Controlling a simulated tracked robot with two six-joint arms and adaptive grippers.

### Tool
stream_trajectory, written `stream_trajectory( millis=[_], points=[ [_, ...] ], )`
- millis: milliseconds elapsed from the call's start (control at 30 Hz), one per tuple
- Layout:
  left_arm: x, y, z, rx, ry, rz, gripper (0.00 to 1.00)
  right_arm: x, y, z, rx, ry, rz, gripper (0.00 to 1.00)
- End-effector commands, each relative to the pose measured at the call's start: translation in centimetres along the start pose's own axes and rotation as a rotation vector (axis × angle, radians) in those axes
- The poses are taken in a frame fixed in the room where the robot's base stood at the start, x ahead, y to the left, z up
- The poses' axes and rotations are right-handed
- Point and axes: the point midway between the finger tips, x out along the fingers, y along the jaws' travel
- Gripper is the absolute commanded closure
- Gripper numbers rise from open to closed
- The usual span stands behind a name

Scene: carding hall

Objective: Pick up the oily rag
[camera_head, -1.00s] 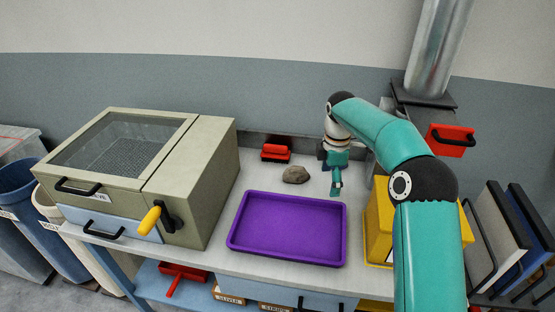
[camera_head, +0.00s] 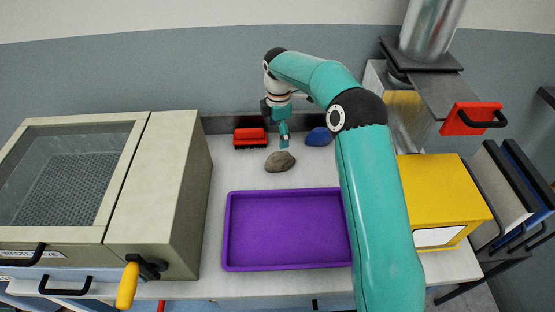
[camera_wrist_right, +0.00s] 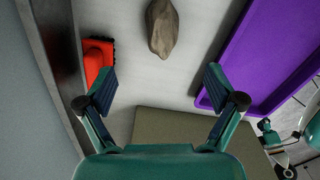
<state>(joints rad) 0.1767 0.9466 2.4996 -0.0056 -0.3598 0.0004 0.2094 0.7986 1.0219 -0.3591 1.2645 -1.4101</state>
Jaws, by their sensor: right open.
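A brown-grey crumpled lump (camera_head: 280,161), which could be the oily rag, lies on the pale bench behind the purple tray. It also shows at the top of the right wrist view (camera_wrist_right: 163,28). A blue lump (camera_head: 319,139) lies behind it to the right; I cannot tell for certain which of the two is the rag. My right gripper (camera_head: 284,136) is just behind the brown-grey lump in the head view. In the wrist view my right gripper (camera_wrist_right: 159,82) is open, with nothing between its fingers and the lump beyond the tips.
A purple tray (camera_head: 230,230) sits in front of the lumps. A red brush (camera_head: 250,138) stands to the left by the back upstand. A beige machine (camera_head: 175,190) fills the left side, and a yellow box (camera_head: 445,190) stands at right. Bare bench lies around the brown-grey lump.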

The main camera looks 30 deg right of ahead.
Motion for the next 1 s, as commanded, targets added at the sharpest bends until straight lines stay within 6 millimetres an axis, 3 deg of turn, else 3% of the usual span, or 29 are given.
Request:
stream_trajectory(
  millis=[33,100,200,567,1000],
  points=[
    [0.0,0.0,0.0,0.000,0.000,0.000,0.00,1.3,-0.1,0.0,0.000,0.000,-0.005,0.07],
    [2.0,-0.7,-0.1,0.000,0.001,0.000,0.00,3.7,-0.1,0.0,0.000,0.000,-0.003,0.07],
    [3.2,-1.1,0.0,0.000,0.000,0.000,0.00,5.3,0.0,0.0,0.000,0.000,-0.001,0.07],
    [4.5,-1.6,-0.1,0.000,0.001,0.000,0.00,7.1,-0.1,0.1,0.001,-0.001,-0.001,0.07],
    [8.8,-3.2,-0.1,0.000,0.001,0.000,0.00,11.8,-0.3,0.4,0.001,0.000,0.000,0.07]
  ],
)
